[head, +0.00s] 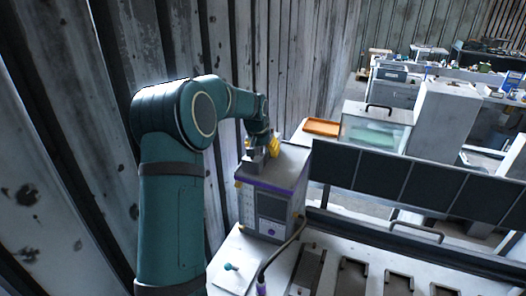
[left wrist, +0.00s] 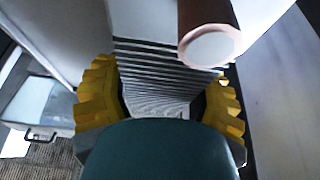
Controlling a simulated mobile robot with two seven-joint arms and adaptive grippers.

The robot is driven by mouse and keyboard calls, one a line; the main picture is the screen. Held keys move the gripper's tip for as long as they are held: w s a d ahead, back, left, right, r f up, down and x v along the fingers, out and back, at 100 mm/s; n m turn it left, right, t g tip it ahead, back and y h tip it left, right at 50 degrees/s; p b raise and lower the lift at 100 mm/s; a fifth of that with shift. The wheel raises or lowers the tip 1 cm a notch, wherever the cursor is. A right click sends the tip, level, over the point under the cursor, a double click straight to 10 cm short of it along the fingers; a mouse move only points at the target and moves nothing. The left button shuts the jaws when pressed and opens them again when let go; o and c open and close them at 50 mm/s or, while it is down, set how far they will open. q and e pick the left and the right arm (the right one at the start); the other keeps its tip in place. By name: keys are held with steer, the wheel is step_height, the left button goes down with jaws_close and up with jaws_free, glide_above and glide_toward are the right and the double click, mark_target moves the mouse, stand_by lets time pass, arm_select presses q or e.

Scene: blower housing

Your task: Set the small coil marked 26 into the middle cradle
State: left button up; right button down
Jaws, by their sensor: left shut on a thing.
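My left gripper (head: 262,150) is at the top of a grey box with a purple band (head: 270,185). In the left wrist view its yellow fingers (left wrist: 165,95) stand apart on either side of a grey ribbed piece (left wrist: 150,72), and the gripper is shut on it. A copper-coloured cylinder with a white end (left wrist: 208,42) shows just beyond the fingers; I cannot tell whether it belongs to the held piece. No mark 26 is readable. Several dark cradle-like shapes (head: 398,282) lie along the bench at the bottom; I cannot tell which is the middle cradle. My right gripper is not in view.
A dark cable (head: 285,249) runs in front of the box. A small teal-topped knob (head: 231,267) is on the pale bench. A dark panel row (head: 430,187) borders the bench's back. An orange tray (head: 322,127) and a glass-sided case (head: 376,132) stand behind. A wooden wall is close at left.

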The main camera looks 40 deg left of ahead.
arm_select(q)
step_height(320, 180, up, 10)
steer(key=shift+f, duration=0.25)
steer(key=shift+r+p, duration=0.95)
steer(key=shift+r, duration=1.25)
